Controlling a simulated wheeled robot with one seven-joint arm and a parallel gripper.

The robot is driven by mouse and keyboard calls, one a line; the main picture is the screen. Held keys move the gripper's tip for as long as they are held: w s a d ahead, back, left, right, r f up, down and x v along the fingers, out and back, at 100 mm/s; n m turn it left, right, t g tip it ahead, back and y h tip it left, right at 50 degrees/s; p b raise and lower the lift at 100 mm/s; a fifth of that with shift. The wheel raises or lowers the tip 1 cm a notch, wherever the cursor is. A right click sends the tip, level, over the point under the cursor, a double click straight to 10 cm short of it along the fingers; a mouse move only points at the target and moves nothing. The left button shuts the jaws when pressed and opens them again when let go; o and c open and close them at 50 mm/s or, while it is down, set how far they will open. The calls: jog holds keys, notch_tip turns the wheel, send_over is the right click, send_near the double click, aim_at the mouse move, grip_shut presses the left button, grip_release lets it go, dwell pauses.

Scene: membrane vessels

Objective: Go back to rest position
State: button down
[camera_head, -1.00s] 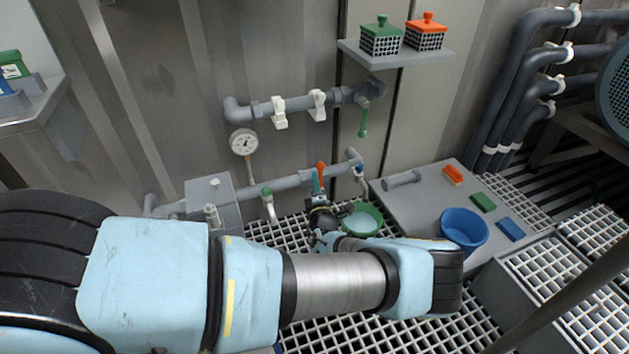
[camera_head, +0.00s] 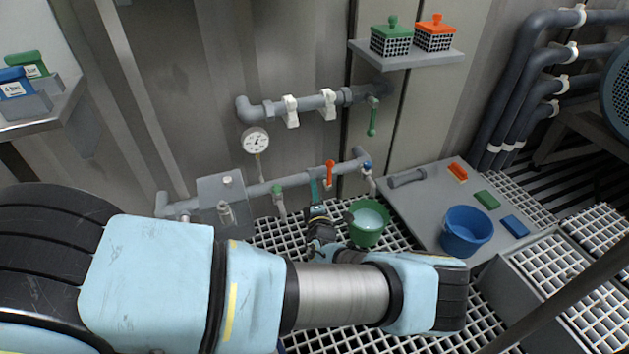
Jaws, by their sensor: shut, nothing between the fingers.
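My arm crosses the lower part of the head view from the left and bends back toward the wall. My gripper (camera_head: 314,188) is at its far end, with teal fingers pointing up, shut and empty. It is just left of the orange valve handle (camera_head: 330,172) on the lower pipe, and I see a small gap between them. The green bucket (camera_head: 368,238), with pale liquid in it, is right of the gripper on the grating. Part of the wrist is hidden behind my forearm.
A blue bucket (camera_head: 466,232) stands on the grey bench (camera_head: 415,207) at right. A shelf (camera_head: 412,57) holds green and orange lidded baskets. A left shelf (camera_head: 50,117) carries labelled blocks.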

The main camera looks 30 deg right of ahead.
jog(key=v, duration=0.7)
jog(key=shift+p, duration=0.3)
jog(key=w+a+r+n+g+y, duration=0.2)
jog(key=w+a+r+n+y, duration=0.15)
jog(key=a+n+y, duration=0.45)
jog(key=w+a+r+n+g+y, duration=0.15)
jog(key=a+r+n+y, duration=0.25)
jog(key=a+n+y, duration=0.4)
jog(key=s+a+r+n+g+h, duration=0.1)
jog(key=s+a+r+n+g, duration=0.1)
jog(key=a+r+n+g, duration=0.6)
jog(key=s+a+r+n+g, duration=0.1)
jog(key=a+n+g, duration=0.3)
jog(key=n, duration=0.8)
jog(key=s+a+r+n+h, duration=0.2)
jog(key=a+r+n+h, duration=0.2)
jog(key=r+n, duration=0.55)
jog(key=s+a+r+n+h, duration=0.1)
jog(key=a+r+n+h, duration=0.35)
jog(key=r+n, duration=0.45)
notch_tip(320, 180, up, 24)
jog(key=n+p, duration=0.1)
jog(key=p, duration=2.3)
jog(key=shift+d+p, duration=0.4)
